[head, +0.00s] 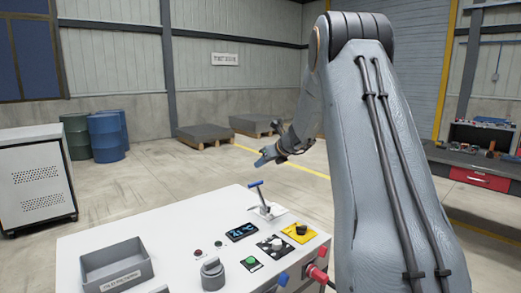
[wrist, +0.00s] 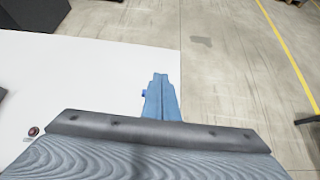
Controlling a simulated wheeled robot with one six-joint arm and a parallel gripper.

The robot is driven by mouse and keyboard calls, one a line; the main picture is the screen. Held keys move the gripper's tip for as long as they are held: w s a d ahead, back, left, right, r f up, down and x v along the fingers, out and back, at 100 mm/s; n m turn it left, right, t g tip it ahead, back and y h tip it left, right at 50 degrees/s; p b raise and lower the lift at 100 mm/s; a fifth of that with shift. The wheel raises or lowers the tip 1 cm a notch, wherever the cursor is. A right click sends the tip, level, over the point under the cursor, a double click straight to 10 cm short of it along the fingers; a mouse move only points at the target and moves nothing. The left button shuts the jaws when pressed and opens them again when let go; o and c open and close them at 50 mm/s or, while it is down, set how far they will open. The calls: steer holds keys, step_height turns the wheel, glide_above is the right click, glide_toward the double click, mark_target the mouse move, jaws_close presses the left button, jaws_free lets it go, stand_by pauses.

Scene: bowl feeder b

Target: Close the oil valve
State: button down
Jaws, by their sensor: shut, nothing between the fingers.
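My gripper (head: 265,158) is above and beyond the far side of the white control table, with its blue fingers together and empty. No label shows which fitting is the oil valve. A red valve-like handle (head: 317,273) and a blue one (head: 283,279) stick out at the table's right side, partly cut off or crowded by my arm. A lever with a blue grip (head: 256,184) stands tilted on the table's far corner, below my gripper and apart from it.
The white table (head: 120,236) also carries a grey tray (head: 118,270), a dark round knob (head: 212,271), a blue display (head: 242,232), a green button (head: 251,262) and a yellow-plated switch (head: 300,232).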

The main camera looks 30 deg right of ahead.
step_height(320, 180, up, 6)
steer(key=shift+w+a+r+b, duration=0.15)
steer(key=shift+a+r+b, duration=0.05)
steer(key=shift+a+b, duration=0.1)
stand_by(0.4)
steer(key=s+a+f+n+g, duration=0.3)
steer(key=s+a+f+n, duration=0.35)
steer(key=s+a, duration=0.2)
steer(key=s+a+f+n+g, duration=0.2)
steer(key=s+a+f+n, duration=0.3)
steer(key=s+a+n, duration=0.3)
steer(key=s+a+f+n+g+h, duration=0.1)
steer(key=s+a+f+n, duration=0.1)
steer(key=s+n, duration=0.4)
steer(key=s+a+f+n+g, duration=0.1)
steer(key=s+f+n, duration=0.3)
steer(key=s, duration=0.8)
steer(key=s+a+f+n+g+h, duration=0.1)
steer(key=s+a+f+n+g, duration=0.1)
steer(key=s+n, duration=0.6)
steer(key=shift+s+a+f+n+h, duration=0.35)
steer(key=shift+s+a+f, duration=0.15)
steer(key=shift+f, duration=0.2)
steer(key=shift+w, duration=0.1)
